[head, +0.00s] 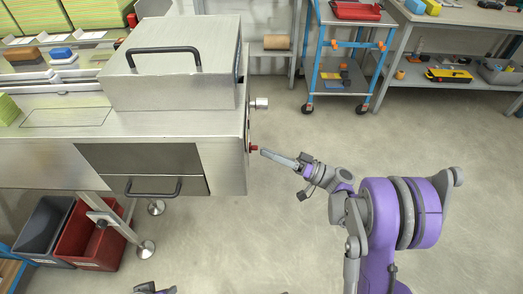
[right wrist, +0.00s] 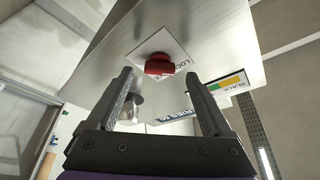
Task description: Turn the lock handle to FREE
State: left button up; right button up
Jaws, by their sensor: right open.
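The red lock handle (head: 254,148) sits on the right end face of the steel machine (head: 225,178). In the right wrist view the red handle (right wrist: 159,65) is on a white label whose visible letters begin "LOC"; the rest is hidden or unreadable. My right gripper (head: 265,153) points left at the handle from close by. Its fingers (right wrist: 158,82) are open and empty, with the handle ahead between the tips, seemingly not touched. A dark part at the bottom edge of the head view seems to be my left gripper (head: 155,288), mostly cut off.
A green, yellow and black label (right wrist: 225,82) is to the right in the wrist view. A blue trolley (head: 345,70) stands at the back. The floor right of the machine is clear.

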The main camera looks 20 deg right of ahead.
aim_at(255, 148)
jog(key=shift+x, duration=1.3)
grip_shut()
